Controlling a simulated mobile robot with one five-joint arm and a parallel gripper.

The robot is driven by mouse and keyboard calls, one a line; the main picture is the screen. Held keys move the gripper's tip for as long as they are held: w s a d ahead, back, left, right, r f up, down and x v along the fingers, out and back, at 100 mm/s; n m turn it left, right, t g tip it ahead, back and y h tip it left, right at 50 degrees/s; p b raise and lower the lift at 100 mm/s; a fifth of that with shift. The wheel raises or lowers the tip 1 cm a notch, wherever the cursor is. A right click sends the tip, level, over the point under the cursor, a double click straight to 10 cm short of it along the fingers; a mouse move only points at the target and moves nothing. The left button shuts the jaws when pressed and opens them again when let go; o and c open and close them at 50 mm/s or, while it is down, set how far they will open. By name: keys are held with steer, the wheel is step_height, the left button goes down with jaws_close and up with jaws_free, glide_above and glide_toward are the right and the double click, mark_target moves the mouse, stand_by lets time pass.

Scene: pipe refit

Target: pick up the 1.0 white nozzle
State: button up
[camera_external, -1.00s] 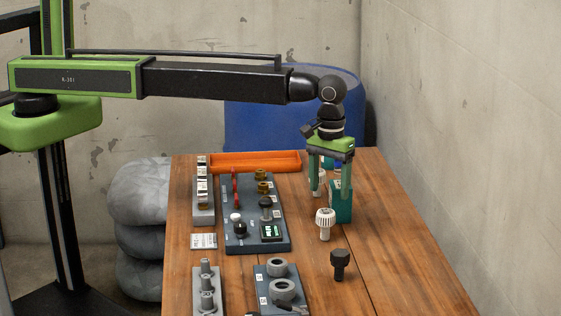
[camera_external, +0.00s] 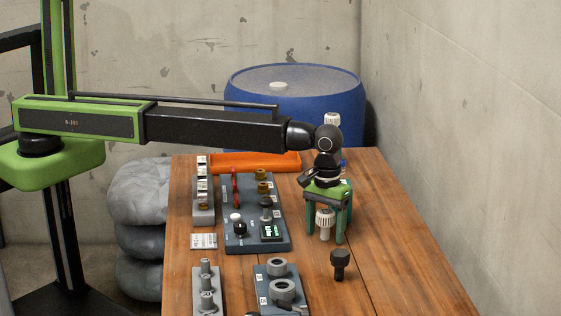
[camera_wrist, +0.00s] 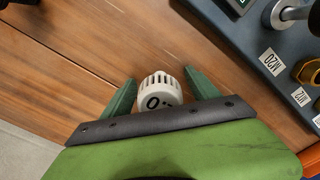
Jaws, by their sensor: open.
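A white ribbed nozzle (camera_external: 325,221) stands on the wooden table, in the middle right of the external view. My gripper (camera_external: 324,238) points down over it and is open, with one green finger on each side. In the wrist view the nozzle (camera_wrist: 158,87) shows between the two fingertips of my gripper (camera_wrist: 161,76). Dark marks on it include a "0", and the rest is partly hidden by the gripper's dark edge. Gaps show between the nozzle and the fingers. A second white ribbed piece (camera_external: 332,119) shows above my wrist joint; what it stands on is hidden.
A black knobbed part (camera_external: 340,262) stands in front of my gripper. A dark panel (camera_external: 283,238) with brass fittings lies to the left. Grey fittings on a board (camera_external: 265,268) sit at the front. A blue barrel (camera_external: 250,120) stands behind. The table is clear at right.

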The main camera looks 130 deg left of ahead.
mark_target(326, 211)
steer(key=shift+r, duration=0.15)
steer(key=shift+c, duration=0.4)
steer(key=c, duration=1.4)
step_height(326, 211, up, 5)
steer(key=p, duration=0.5)
steer(key=d+r+p, duration=0.2)
steer(key=d, duration=0.2)
steer(key=s+d+r+p, duration=0.1)
steer(key=d+r+p, duration=0.1)
steer(key=d, duration=0.1)
steer(key=s+d+r+p, duration=0.1)
steer(key=d+r+p, duration=0.1)
steer(key=d, duration=0.2)
steer(key=shift+d, duration=0.3)
